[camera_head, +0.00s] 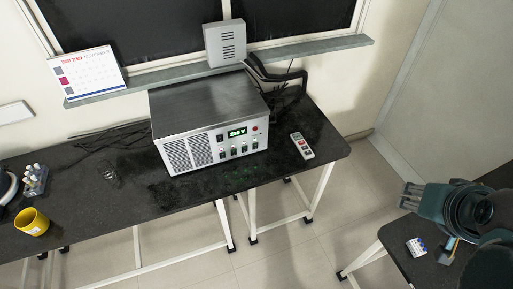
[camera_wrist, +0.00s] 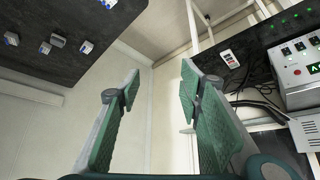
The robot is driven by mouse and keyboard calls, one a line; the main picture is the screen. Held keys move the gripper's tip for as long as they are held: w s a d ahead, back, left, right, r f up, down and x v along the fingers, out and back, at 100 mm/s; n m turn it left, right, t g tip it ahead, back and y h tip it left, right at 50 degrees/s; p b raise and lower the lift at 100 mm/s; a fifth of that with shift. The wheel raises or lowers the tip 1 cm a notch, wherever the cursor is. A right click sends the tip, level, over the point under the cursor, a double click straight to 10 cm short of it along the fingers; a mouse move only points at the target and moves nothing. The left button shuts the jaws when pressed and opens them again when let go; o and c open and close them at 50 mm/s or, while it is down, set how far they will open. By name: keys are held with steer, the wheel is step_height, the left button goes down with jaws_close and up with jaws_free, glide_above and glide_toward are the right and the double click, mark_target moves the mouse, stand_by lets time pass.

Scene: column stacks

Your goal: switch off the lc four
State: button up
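A metal power unit (camera_head: 205,105) stands on the black bench, its front panel toward the bench's front edge. The panel has a lit green display (camera_head: 237,132), a red button and a group of small switches (camera_head: 232,151) with green lights. The labels are too small to read, so I cannot tell which switch is the LC four. The unit also shows at the right edge of the wrist view (camera_wrist: 284,60), with several switches (camera_wrist: 300,47) lit green. My gripper (camera_wrist: 158,78) is open and empty, its green fingers wide apart, away from the unit.
A white remote-like device (camera_head: 302,146) lies right of the unit. A yellow mug (camera_head: 32,222) stands at the bench's left. A second dark table at right bears small blue-and-white blocks (camera_head: 416,246). A floor gap separates the tables. Cables lie behind the unit.

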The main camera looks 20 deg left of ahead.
steer(key=shift+w+a+f, duration=0.15)
steer(key=shift+w+a, duration=0.15)
steer(key=shift+w, duration=0.05)
jaws_close()
steer(key=w+a+f+m+y+b, duration=0.2)
steer(key=w+a+f, duration=0.35)
steer(key=a, duration=0.45)
steer(key=w+a+f+m+y+b, duration=0.2)
steer(key=w+a+f+m, duration=0.15)
steer(key=w+a, duration=0.5)
steer(key=a+f+m+y+b, duration=0.1)
steer(key=a+f, duration=0.3)
steer(key=a, duration=0.3)
steer(key=a+f+m+y, duration=0.1)
steer(key=a+f, duration=0.3)
steer(key=a, duration=0.4)
steer(key=s+a+f+m+y+b, duration=0.1)
steer(key=a+f, duration=0.4)
steer(key=a, duration=0.2)
steer(key=shift+a+b, duration=0.25)
steer(key=shift+b, duration=0.05)
steer(key=shift+s+m, duration=0.15)
steer(key=shift+m, duration=0.1)
